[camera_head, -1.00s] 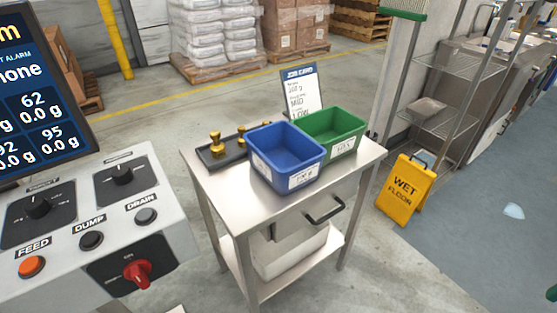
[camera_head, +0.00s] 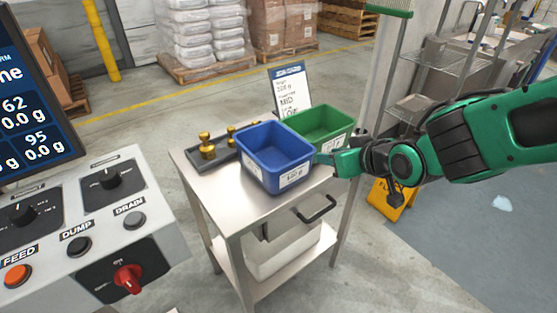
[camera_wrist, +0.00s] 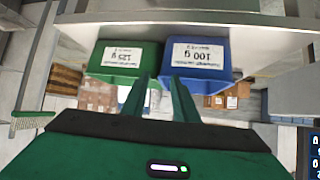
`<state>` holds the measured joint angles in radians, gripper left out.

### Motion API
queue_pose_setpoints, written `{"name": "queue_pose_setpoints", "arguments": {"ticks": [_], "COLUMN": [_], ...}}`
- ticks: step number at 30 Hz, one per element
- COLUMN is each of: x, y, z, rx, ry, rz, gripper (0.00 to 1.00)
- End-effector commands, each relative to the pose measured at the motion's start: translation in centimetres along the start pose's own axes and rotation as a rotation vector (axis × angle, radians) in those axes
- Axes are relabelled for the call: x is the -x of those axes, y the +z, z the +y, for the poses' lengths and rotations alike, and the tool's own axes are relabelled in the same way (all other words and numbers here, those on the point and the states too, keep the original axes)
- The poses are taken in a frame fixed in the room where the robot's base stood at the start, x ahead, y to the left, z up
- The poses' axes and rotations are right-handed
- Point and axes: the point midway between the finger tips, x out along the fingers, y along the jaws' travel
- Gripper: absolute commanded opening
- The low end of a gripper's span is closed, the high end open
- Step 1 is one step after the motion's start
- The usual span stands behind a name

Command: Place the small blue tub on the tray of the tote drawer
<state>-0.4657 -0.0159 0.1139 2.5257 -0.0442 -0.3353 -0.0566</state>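The small blue tub (camera_head: 272,158) stands upright on the steel table, with a white label on its front. In the wrist view the blue tub (camera_wrist: 198,58) appears upside down, its label reading 100 g. My gripper (camera_head: 325,160) is at the tub's right front in the head view; I cannot tell there whether it touches. In the wrist view my gripper (camera_wrist: 160,78) shows two separated green fingers, open and empty, pointing between the blue and green tubs.
A green tub (camera_head: 322,126) stands right beside the blue one. A dark tray with brass weights (camera_head: 207,147) and a sign card (camera_head: 290,88) are behind. A control panel (camera_head: 90,225) stands left; a yellow wet-floor sign (camera_head: 390,199) stands right. The table's front left (camera_head: 228,198) is clear.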

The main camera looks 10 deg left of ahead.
Motion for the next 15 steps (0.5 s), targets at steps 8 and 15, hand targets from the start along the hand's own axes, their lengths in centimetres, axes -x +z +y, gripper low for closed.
{"name": "queue_pose_setpoints", "arguments": {"ticks": [8,15], "x": [-2.8,-3.9], "y": [-2.3,-3.0], "z": [-11.0,-13.3], "rx": [0.094,0.102], "ry": [-0.175,-0.206], "rz": [0.213,0.263], "gripper": [0.27,0.27]}}
